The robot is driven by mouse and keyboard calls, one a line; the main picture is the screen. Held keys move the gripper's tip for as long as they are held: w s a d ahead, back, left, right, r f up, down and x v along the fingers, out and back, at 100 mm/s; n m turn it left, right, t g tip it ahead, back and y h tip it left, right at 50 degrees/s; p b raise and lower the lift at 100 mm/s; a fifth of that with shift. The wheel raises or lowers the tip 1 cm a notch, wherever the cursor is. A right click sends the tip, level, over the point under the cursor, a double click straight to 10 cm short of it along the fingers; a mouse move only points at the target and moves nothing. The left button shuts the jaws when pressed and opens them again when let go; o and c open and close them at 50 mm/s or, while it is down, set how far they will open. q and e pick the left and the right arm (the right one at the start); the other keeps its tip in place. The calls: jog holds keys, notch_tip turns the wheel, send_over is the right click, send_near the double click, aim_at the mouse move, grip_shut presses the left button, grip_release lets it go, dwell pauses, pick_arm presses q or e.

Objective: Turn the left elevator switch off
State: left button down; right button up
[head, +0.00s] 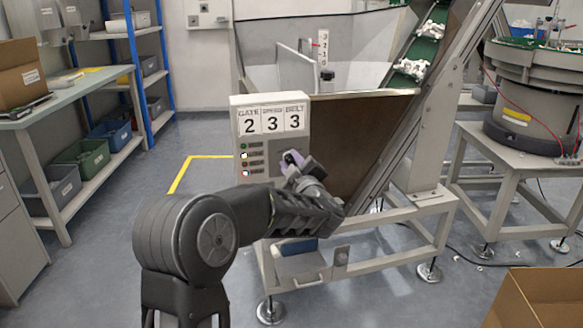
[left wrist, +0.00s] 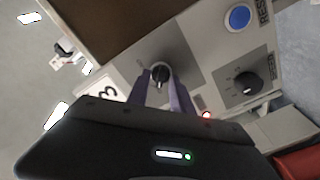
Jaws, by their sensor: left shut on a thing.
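The control box (head: 271,143) stands on the machine's frame, with a number placard reading 2, 3, 3 on top. My left gripper (head: 291,158) is at the front of this box and hides most of its controls in the head view. In the left wrist view, the gripper's two purple fingers (left wrist: 160,88) are shut on a black rotary switch (left wrist: 161,74), one finger on each side. The switch's label is not readable. A second black knob (left wrist: 247,84) sits apart from it on the same panel. My right gripper is in neither view.
A blue button (left wrist: 238,18) marked RESET is on the panel. Small indicator lights (head: 244,156) line the box's left side. A brown hopper panel (head: 352,138) and sloping conveyor (head: 425,75) stand right of it. A cardboard box (head: 540,300) is at the lower right.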

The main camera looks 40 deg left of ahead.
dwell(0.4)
pick_arm(q)
jog(key=c, duration=1.2)
grip_release()
jog(key=shift+o, duration=0.2)
jog(key=p+v, duration=0.1)
jog(key=v, duration=0.6)
jog(key=shift+s+d, duration=0.25)
jog(key=shift+d, duration=0.1)
